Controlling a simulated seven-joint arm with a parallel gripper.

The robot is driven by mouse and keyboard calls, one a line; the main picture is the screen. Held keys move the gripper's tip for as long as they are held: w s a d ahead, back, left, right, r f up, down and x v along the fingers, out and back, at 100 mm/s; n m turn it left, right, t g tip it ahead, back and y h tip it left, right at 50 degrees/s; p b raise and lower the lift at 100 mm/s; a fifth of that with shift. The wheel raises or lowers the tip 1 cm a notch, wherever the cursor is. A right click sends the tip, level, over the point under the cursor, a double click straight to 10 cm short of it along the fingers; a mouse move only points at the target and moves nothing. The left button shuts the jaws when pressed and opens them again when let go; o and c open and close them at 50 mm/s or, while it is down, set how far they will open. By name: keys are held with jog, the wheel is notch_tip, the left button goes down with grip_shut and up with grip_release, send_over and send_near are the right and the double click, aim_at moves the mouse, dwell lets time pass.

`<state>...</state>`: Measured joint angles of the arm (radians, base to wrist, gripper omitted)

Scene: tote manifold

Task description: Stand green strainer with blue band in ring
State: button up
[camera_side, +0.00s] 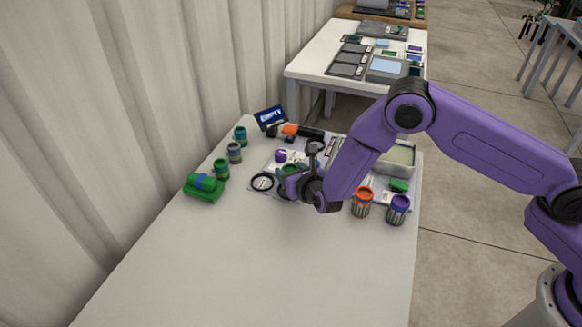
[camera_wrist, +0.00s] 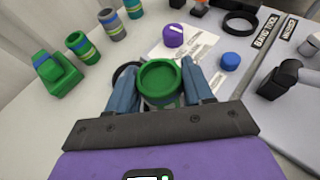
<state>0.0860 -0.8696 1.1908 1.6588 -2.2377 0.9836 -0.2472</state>
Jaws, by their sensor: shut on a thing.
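My gripper (camera_wrist: 160,84) is shut on a green, round, open-topped strainer (camera_wrist: 159,80). Its green rim shows between the two blue-grey fingers in the wrist view. In the side view the green strainer (camera_side: 291,169) is partly covered by my gripper (camera_side: 292,180). A black ring (camera_side: 262,183) lies on the table just left of my gripper. In the wrist view the ring (camera_wrist: 119,72) is partly hidden behind the left finger. A second black ring (camera_wrist: 240,23) lies farther back.
Several banded canisters stand along the left edge, including a green one (camera_side: 221,170). A green block with a blue part (camera_side: 203,187) sits nearby. An orange can (camera_side: 362,202) and a purple can (camera_side: 398,209) stand at right. The front table is clear.

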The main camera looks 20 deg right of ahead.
jog(key=shift+f, duration=0.2)
jog(key=o, duration=1.2)
jog(key=shift+s, duration=0.15)
jog(key=v, duration=1.7)
jog(key=s+d+r+m+g+h, duration=0.3)
jog(key=d+r+m, duration=0.25)
jog(key=d, duration=0.25)
jog(key=s+d+r+m+g+h, duration=0.2)
jog(key=s+d+r+m+h, duration=0.15)
jog(key=d+m, duration=0.4)
jog(key=s+d+r+m+g+y, duration=0.2)
jog(key=s+m+g+y, duration=0.1)
jog(key=s, duration=0.7)
jog(key=s+d+r+m+g+y, duration=0.2)
jog(key=s+d+m+g+y, duration=0.1)
jog(key=s+m, duration=0.4)
jog(key=s+g+y, duration=0.1)
jog(key=s+g, duration=0.1)
jog(key=s, duration=0.1)
jog(key=shift+r, duration=0.2)
